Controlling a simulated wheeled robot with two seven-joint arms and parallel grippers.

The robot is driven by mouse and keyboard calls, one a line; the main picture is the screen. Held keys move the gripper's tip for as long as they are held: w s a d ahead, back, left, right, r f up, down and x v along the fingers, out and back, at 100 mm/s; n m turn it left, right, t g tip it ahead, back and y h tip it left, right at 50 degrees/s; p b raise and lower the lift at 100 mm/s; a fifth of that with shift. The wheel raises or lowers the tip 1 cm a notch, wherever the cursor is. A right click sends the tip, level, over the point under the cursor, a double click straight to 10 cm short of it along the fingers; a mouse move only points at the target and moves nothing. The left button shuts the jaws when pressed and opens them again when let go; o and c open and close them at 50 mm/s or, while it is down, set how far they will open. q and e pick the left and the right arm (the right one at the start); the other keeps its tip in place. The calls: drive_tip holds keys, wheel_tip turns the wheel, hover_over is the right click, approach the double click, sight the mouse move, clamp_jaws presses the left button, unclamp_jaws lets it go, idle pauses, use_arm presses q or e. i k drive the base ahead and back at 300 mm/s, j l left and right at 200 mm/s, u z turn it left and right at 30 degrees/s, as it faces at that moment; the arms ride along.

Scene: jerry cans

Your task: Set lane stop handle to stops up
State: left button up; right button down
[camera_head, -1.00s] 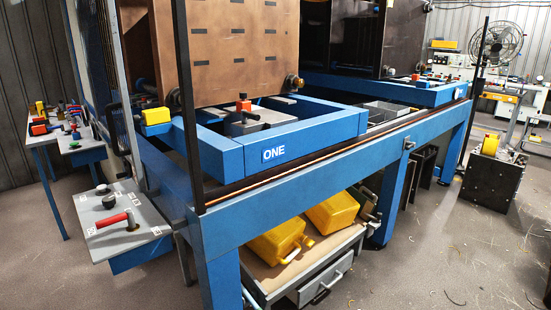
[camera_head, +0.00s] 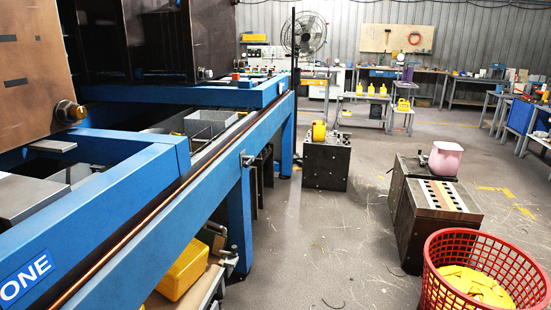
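No handle marked as the lane stop handle can be made out. The blue lane frame (camera_head: 95,215) labelled "ONE" (camera_head: 27,280) runs along the left of the head view. A small metal clamp or knob (camera_head: 247,159) sits on the outer blue rail; I cannot tell what it does. The control panel with a red-gripped lever, seen earlier at the left, is out of view now. Neither of my grippers is in view.
A dark block with a yellow reel (camera_head: 319,131) stands past the frame's end. Dark crates (camera_head: 437,205) with a pink container (camera_head: 445,159) and a red basket (camera_head: 490,245) of yellow pieces stand at right. Grey floor (camera_head: 320,240) between is open.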

sight(249, 160)
drive_tip(key=i+l, duration=0.1)
drive_tip(key=i, duration=0.45)
drive_tip(key=i+l, duration=0.1)
drive_tip(key=i, duration=0.5)
drive_tip(key=i+l+u, duration=0.15)
drive_tip(key=i+u, duration=0.3)
drive_tip(key=i+l+u, duration=0.25)
drive_tip(key=u, duration=0.2)
drive_tip(key=i+l+u, duration=0.55)
drive_tip(key=l, duration=0.2)
drive_tip(key=i+l+u, duration=0.25)
drive_tip(key=l, duration=0.35)
drive_tip(key=i, duration=0.05)
